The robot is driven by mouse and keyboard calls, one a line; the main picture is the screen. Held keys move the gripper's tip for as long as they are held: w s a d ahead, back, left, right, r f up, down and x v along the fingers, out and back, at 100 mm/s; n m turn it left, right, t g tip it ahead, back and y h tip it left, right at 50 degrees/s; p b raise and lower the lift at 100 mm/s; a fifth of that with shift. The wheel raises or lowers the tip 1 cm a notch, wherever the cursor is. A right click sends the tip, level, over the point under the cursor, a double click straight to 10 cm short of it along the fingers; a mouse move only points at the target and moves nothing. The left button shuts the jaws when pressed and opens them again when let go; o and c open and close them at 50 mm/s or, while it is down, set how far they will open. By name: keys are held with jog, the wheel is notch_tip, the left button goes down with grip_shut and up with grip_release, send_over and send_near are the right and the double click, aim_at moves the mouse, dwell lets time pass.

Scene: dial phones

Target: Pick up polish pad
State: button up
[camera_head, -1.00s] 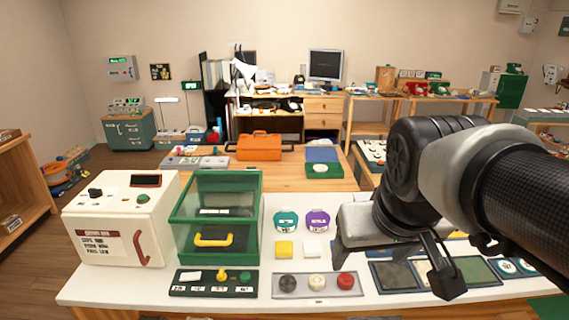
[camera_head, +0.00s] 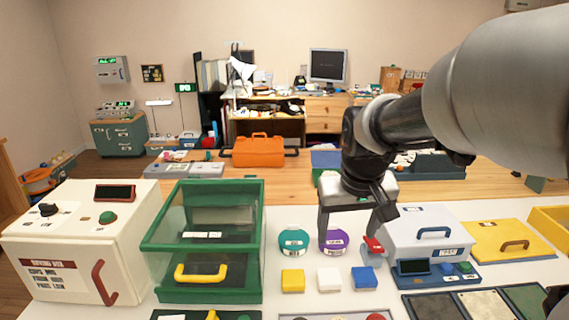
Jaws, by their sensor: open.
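My gripper (camera_head: 354,232) is open and empty, with its fingers pointing down around the purple round container on the table. No pad is named by a readable label. A yellow block (camera_head: 293,281), a white block (camera_head: 329,280) and a blue block (camera_head: 365,278) lie in a row nearer than the gripper. The tops of round pieces, one of them red (camera_head: 378,317), are cut off at the bottom edge. I cannot tell which of these is the polish pad.
A teal round container (camera_head: 293,242) and the purple one (camera_head: 334,242) stand behind the blocks. A green-framed clear case (camera_head: 205,245) and a white machine (camera_head: 80,245) stand left. A grey-blue box (camera_head: 423,235), a yellow case (camera_head: 507,240) and a panel tray (camera_head: 475,304) are right.

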jog(key=b, duration=0.2)
send_near(329, 277)
jog(key=f+b, duration=0.1)
jog(key=w+f+b, duration=0.1)
jog(key=d+f, duration=0.1)
jog(key=shift+w+f+m+g+b, duration=0.2)
jog(key=shift+w+m+g+b, duration=0.1)
jog(key=shift+g+b, duration=0.1)
jog(key=shift+a+b+x, duration=0.2)
jog(key=shift+b+x, duration=0.25)
jog(key=shift+x, duration=1)
jog(key=shift+a+b+x, duration=0.2)
jog(key=shift+b+x, duration=0.25)
jog(key=shift+x, duration=0.95)
jog(key=c, duration=1.2)
jog(key=shift+o, duration=0.2)
notch_tip(329, 277, up, 10)
jog(key=p, duration=0.2)
jog(key=shift+p, duration=0.4)
